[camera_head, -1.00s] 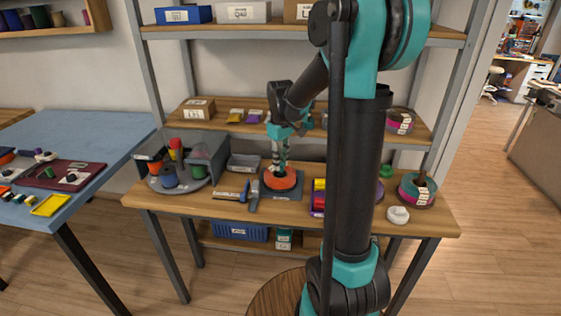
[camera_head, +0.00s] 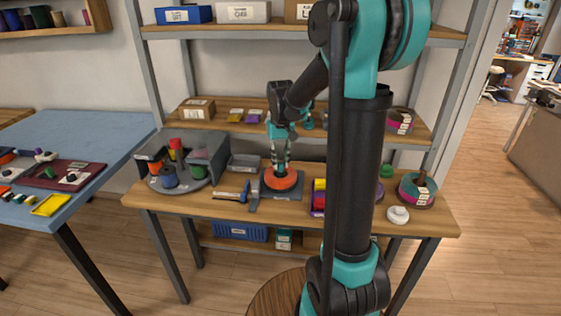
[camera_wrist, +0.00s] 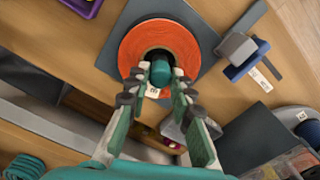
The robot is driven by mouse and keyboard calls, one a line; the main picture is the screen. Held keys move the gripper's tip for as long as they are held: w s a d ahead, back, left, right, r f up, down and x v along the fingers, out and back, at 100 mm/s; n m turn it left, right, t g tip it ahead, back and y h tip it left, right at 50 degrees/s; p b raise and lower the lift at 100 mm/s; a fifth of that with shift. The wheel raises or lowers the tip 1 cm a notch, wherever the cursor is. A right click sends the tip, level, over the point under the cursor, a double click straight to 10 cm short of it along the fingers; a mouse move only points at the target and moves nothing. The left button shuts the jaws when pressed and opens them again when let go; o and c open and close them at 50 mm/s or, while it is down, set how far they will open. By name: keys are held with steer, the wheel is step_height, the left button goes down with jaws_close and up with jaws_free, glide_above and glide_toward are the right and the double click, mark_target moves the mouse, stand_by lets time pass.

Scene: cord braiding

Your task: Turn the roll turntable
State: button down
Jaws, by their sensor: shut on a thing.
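An orange ring-shaped roll (camera_head: 282,181) lies flat on a dark grey square plate (camera_head: 296,192) in the middle of the workbench. It also fills the upper middle of the wrist view (camera_wrist: 188,42). My gripper (camera_head: 280,168) points down over the roll's centre. In the wrist view its fingers (camera_wrist: 160,84) are closed on a small teal cylinder (camera_wrist: 160,72) at the roll's centre hole. To the left, a round grey disc (camera_head: 180,188) carries several coloured spools beneath a grey housing (camera_head: 210,150). The contact inside the hole is partly hidden by the fingers.
A shelf (camera_head: 225,123) hangs above the bench. A pink-and-green roll (camera_head: 416,190) stands at the right. My arm hides part of the bench.

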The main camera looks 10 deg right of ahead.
steer(key=shift+m, duration=6.1)
steer(key=shift+m, duration=0.5)
steer(key=c, duration=1.3)
jaws_free()
steer(key=shift+r, duration=0.1)
step_height(320, 180, up, 12)
steer(key=shift+f, duration=0.1)
